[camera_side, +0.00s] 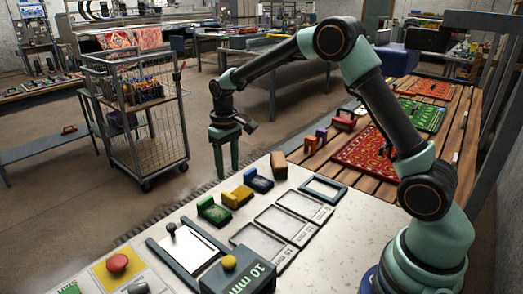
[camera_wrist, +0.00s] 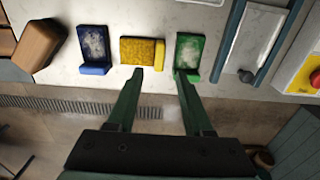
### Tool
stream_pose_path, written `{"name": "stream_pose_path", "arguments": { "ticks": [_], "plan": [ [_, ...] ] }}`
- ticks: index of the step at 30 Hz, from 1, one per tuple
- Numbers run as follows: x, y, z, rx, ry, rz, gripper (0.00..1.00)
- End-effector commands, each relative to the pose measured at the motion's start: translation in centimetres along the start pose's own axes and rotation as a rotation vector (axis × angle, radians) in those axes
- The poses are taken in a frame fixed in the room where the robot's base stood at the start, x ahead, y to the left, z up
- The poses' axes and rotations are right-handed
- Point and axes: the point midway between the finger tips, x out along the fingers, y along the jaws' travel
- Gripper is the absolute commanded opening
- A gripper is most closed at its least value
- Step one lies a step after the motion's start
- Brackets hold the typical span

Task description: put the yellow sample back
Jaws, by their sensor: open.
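The yellow sample (camera_side: 236,198) lies on the pale worktop between the green sample (camera_side: 213,210) and the blue sample (camera_side: 258,181). In the wrist view the yellow sample (camera_wrist: 139,50) is a flat textured piece with a plain yellow block at its right end. The green sample (camera_wrist: 188,48) is to its right and the blue sample (camera_wrist: 93,45) to its left. My gripper (camera_side: 227,163) is open and empty, beyond the worktop's far edge. In the wrist view its fingertips (camera_wrist: 157,73) show below the yellow and green samples. Three labelled shallow trays (camera_side: 283,222) look empty.
A wooden block (camera_side: 279,165) and a dark frame (camera_side: 324,189) stand farther back. Red carpet (camera_side: 365,152) lies on the slatted table.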

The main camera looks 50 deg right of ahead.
Motion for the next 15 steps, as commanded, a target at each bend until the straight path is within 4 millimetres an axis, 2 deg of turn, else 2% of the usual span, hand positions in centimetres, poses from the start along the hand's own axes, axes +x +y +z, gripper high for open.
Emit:
{"name": "stream_pose_path", "arguments": {
  "ticks": [3, 10, 15],
  "plan": [
    [-1.8, 0.0, -0.1, 0.0, 0.004, 0.0, 0.51],
    [-3.7, 0.0, 0.2, 0.0, 0.01, 0.0, 0.51],
    [-7.0, -0.2, 2.0, -0.001, 0.069, 0.002, 0.51]
  ]
}}
